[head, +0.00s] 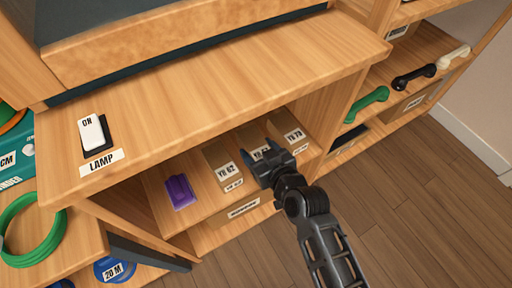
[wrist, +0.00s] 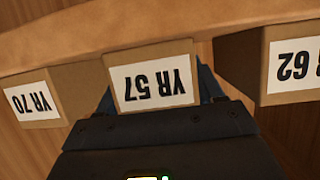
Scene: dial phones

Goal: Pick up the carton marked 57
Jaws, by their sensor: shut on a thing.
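The carton marked YR 57 (wrist: 153,82) is a small brown box with a white label, seen upside down in the wrist view. My gripper (wrist: 155,100) is shut on it, with a finger on each side of the box. In the head view, my gripper (head: 270,165) reaches into the shelf below the counter and covers most of this carton (head: 261,153). Whether the carton still rests on the shelf I cannot tell.
The carton marked YR 62 (head: 225,172) stands left of my gripper and the carton marked YR 70 (head: 291,137) right of it. A purple object (head: 179,191) lies further left. The wooden counter (head: 230,95) overhangs the shelf. Handsets (head: 415,76) lie on shelves at right.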

